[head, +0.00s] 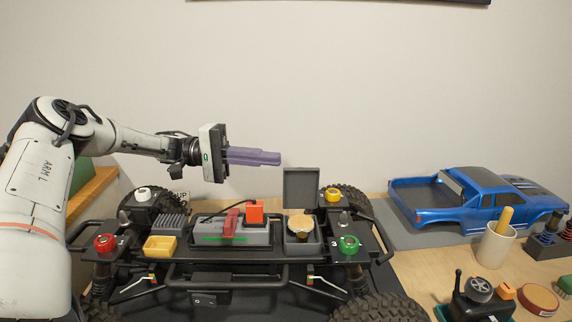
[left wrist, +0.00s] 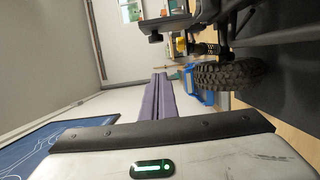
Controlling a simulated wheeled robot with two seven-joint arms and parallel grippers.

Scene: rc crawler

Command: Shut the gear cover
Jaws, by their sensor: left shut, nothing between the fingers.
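The gear cover (head: 301,188) is a flat grey lid that stands open, upright at the back of a small grey gear box (head: 303,247) on the crawler chassis. A tan round gear (head: 300,225) shows inside the open box. My left gripper (head: 278,159) has purple fingers, shut and empty. It points right, with its tips just left of and above the cover's top edge in the head view. I cannot tell the depth gap between them. The purple fingers (left wrist: 160,80) also show in the left wrist view, where I cannot clearly make out the cover. My right gripper is not in view.
An orange block (head: 255,210) sits on a grey unit left of the gear box. Yellow (head: 333,195) and green (head: 349,244) caps stand to its right. A blue truck body (head: 450,215) and a cup (head: 497,245) are farther right.

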